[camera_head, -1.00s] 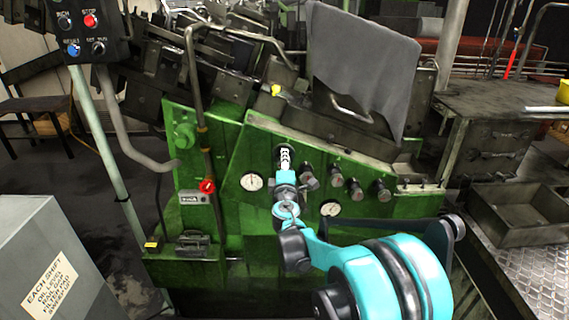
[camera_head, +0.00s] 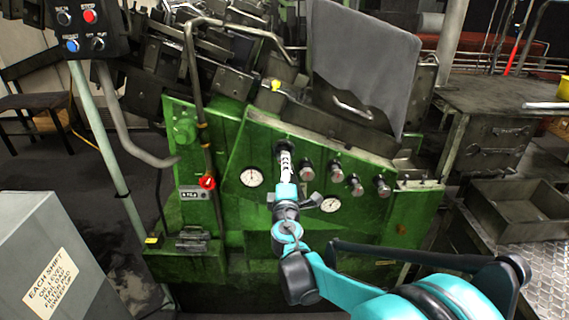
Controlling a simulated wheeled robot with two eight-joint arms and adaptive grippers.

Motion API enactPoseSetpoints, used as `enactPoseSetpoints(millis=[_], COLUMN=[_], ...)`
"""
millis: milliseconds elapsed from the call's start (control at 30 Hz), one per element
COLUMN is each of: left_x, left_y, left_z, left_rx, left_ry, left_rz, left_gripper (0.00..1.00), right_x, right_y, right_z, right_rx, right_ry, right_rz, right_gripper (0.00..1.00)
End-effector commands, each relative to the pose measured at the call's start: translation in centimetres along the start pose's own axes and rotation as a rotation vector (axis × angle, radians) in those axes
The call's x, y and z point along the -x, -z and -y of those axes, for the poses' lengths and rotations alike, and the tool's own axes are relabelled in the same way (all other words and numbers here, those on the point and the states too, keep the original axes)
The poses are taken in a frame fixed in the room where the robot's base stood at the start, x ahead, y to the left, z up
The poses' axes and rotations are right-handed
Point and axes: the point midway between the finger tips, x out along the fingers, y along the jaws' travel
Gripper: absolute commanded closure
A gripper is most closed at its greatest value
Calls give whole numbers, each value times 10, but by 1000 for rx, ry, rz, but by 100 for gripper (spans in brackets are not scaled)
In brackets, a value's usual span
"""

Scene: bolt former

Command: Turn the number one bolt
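The green bolt former (camera_head: 235,225) stands ahead with a row of round bolts along its sloped front. The leftmost bolt (camera_head: 283,147) shows as a dark round end at the tip of my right gripper (camera_head: 284,155); I take it as number one, though no number is readable. My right arm comes in from the lower right, and its gripper points up and away at this bolt. The fingers are too small and overlapped to show whether they grip it. Other bolts (camera_head: 307,171), (camera_head: 335,172) sit to the right, apart from the gripper. My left gripper is out of view.
Two white gauges (camera_head: 251,177), (camera_head: 330,205) flank my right wrist. A control box (camera_head: 85,30) stands upper left, a grey cabinet (camera_head: 45,255) lower left. A metal bin (camera_head: 515,210) is at right.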

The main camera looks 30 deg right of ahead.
Motion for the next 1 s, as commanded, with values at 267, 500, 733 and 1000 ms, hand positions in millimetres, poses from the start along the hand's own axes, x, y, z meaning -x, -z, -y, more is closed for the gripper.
enactPoseSetpoints(millis=[267,500,733,1000], left_x=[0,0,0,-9], left_y=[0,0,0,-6], left_z=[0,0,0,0], left_rx=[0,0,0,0], left_ry=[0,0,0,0], left_rz=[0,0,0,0], left_gripper=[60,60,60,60], right_x=[37,41,40,52], right_y=[1,0,0,-5], right_z=[0,0,0,13], right_rx=[0,0,0,-99], right_ry=[0,0,0,39], right_rz=[-2,0,0,27], right_gripper=[42,42,42,42])
